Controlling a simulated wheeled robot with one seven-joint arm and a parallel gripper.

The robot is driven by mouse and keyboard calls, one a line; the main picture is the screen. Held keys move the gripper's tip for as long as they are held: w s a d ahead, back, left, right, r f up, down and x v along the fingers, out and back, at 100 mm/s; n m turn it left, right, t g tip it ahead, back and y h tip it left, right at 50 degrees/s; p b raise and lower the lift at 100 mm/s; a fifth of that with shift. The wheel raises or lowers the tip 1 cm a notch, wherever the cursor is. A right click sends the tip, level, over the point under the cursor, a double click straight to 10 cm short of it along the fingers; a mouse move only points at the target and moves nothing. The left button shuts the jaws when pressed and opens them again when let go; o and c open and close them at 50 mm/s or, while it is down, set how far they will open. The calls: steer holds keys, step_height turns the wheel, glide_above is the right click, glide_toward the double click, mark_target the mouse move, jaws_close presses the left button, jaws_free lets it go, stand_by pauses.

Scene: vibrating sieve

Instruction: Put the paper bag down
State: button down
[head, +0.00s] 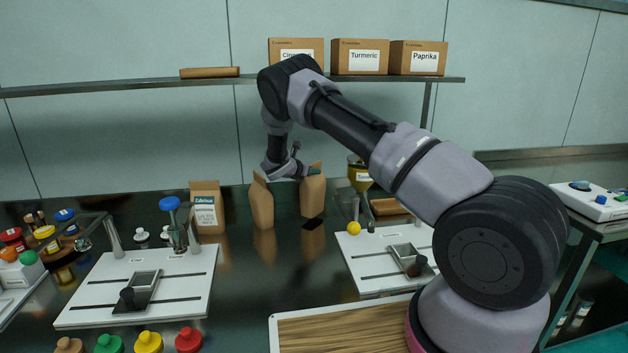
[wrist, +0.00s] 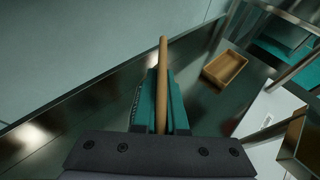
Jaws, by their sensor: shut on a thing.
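My gripper (head: 308,172) is above the dark counter in the head view, with its teal fingers shut on the top of a brown paper bag (head: 313,198). The bag hangs upright, and a dark gap between its base and its reflection shows it slightly above the counter. In the wrist view the held bag (wrist: 162,85) shows edge-on as a thin brown strip between the teal fingers of my gripper (wrist: 160,100). A second brown paper bag (head: 262,206) stands on the counter just to the left.
A wooden tray (head: 390,206) lies right of the held bag and shows in the wrist view (wrist: 225,69). A shelf (head: 150,86) with spice boxes hangs above. Dark counter in front of the bags is clear.

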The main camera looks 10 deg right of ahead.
mark_target(311, 178)
steer(key=shift+f, duration=1.4)
steer(key=c, duration=1)
jaws_free()
steer(key=shift+f, duration=0.1)
steer(key=shift+o, duration=0.2)
